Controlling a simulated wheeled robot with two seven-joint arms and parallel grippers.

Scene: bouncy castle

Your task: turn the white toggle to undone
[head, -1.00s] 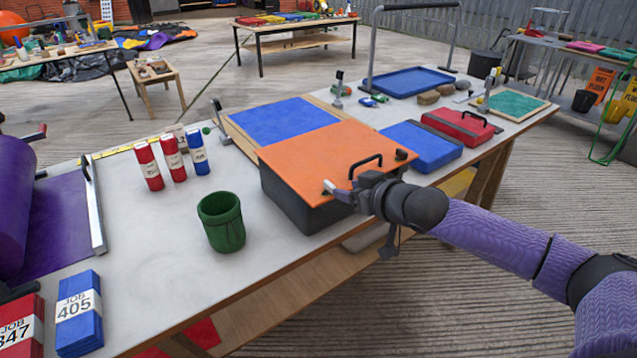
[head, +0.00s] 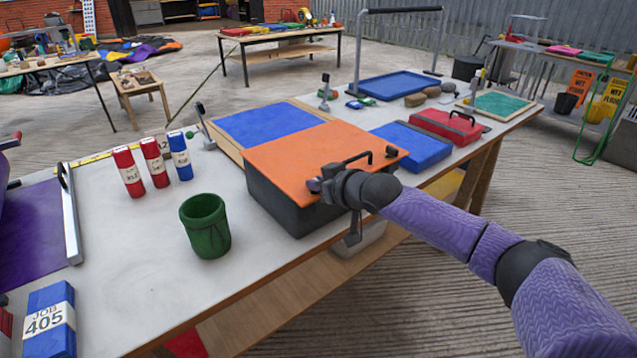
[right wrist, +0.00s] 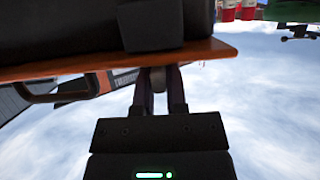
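The black box (head: 272,206) with an orange lid (head: 305,150) stands at the table's front edge. My right gripper (head: 318,186) is at the lid's near edge, left of the lid's black handle. My left gripper is in neither view.
A green pot (head: 205,226) stands left of the box, with red and blue rolls (head: 153,163) behind it. A blue case (head: 412,146) and a red case (head: 448,126) lie to the right. The table (head: 130,270) is bare around the pot.

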